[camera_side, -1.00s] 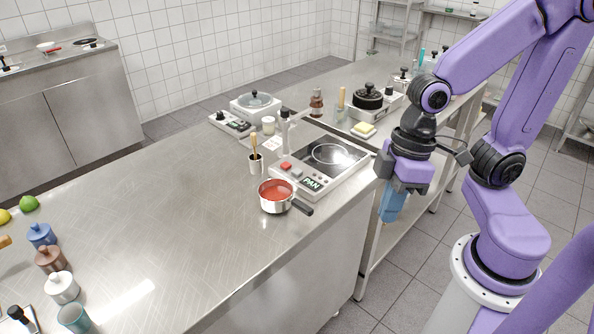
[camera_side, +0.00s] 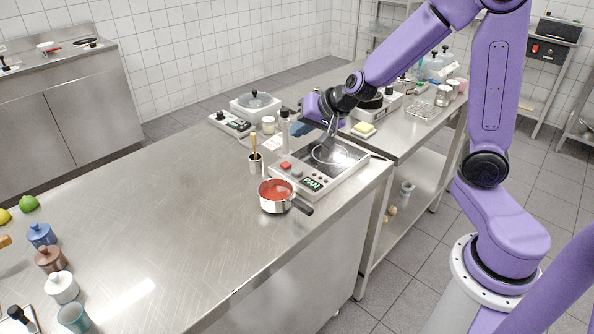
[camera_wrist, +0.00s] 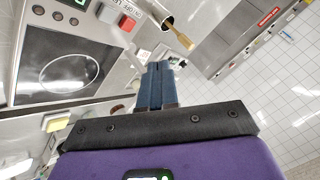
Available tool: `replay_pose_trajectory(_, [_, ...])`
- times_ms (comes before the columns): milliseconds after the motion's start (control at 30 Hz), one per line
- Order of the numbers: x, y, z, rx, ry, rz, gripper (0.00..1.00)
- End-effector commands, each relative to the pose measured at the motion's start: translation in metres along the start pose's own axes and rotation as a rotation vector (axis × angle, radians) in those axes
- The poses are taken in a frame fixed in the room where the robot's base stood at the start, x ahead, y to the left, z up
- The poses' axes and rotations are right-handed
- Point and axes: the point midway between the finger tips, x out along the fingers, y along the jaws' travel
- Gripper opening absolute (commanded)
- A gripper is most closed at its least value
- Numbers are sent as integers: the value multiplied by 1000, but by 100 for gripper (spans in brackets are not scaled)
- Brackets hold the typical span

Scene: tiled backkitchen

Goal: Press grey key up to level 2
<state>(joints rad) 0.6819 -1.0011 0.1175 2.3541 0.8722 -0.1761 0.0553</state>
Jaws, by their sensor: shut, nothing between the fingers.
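The hob unit (camera_side: 345,178) stands on the steel counter, with a dark glass top and a pale front panel. In the wrist view the red key (camera_wrist: 127,22) and grey key (camera_wrist: 108,14) lie at upper left, near the hob glass (camera_wrist: 70,72). My gripper (camera_side: 299,129) is above the hob's far side, its blue fingers tilted left. The fingers (camera_wrist: 158,70) are together and empty, apart from the keys.
A saucepan of red sauce (camera_side: 277,193) stands in front of the panel, its handle pointing right. The counter's left middle is clear.

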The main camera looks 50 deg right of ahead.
Motion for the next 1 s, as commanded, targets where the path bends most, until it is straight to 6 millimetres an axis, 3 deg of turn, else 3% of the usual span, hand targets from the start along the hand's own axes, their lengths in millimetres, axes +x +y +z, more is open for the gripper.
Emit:
replay_pose_trajectory(567, [5, 6, -5, 22, 21, 14, 0])
replay_pose_trajectory(1000, [33, 27, 16, 19, 19, 17, 0])
